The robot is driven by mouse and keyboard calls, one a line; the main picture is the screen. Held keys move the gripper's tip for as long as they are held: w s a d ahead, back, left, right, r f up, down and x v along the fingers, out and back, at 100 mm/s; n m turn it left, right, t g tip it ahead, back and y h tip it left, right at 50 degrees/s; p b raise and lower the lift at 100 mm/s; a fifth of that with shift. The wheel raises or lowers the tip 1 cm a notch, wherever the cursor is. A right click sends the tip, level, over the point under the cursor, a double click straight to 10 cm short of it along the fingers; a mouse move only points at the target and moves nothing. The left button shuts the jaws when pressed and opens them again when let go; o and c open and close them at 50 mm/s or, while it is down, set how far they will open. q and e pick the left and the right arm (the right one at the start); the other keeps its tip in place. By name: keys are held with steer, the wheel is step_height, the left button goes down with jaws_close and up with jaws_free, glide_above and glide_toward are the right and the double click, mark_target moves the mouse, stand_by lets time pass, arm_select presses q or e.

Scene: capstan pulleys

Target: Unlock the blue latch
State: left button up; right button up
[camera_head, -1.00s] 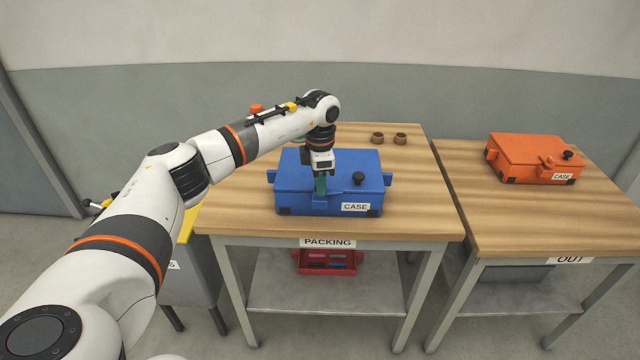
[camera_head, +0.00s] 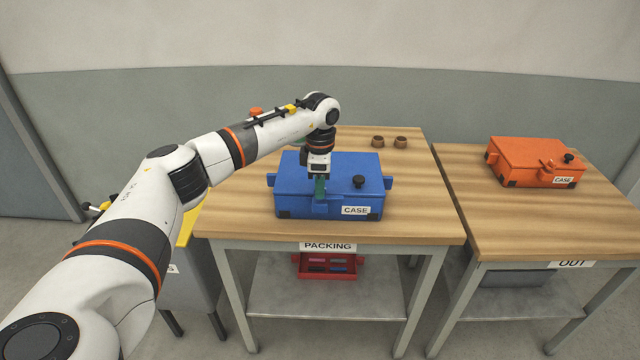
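The blue case (camera_head: 335,183) stands closed on the packing table (camera_head: 410,228). It has a black knob (camera_head: 359,181) on its lid, a side handle at each end and a white CASE label (camera_head: 355,210) on its front. My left gripper (camera_head: 320,188) points down at the lid's front edge, left of the knob. Its greenish fingers are at the place where a blue latch seems to sit; the latch is mostly hidden behind them. I cannot tell whether the fingers are closed on it. My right gripper is not in view.
Two small brown rings (camera_head: 389,141) lie at the back of the packing table. An orange case (camera_head: 535,162) stands on the OUT table (camera_head: 500,232) to the right. A red tray (camera_head: 328,265) sits on the lower shelf. The wood right of the blue case is clear.

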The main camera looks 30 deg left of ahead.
arm_select(q)
steer(key=shift+r, duration=0.1)
steer(key=shift+r, duration=0.3)
step_height(320, 180, up, 11)
steer(key=shift+r+b, duration=0.15)
steer(key=shift+b, duration=1.05)
steer(key=shift+d, duration=0.1)
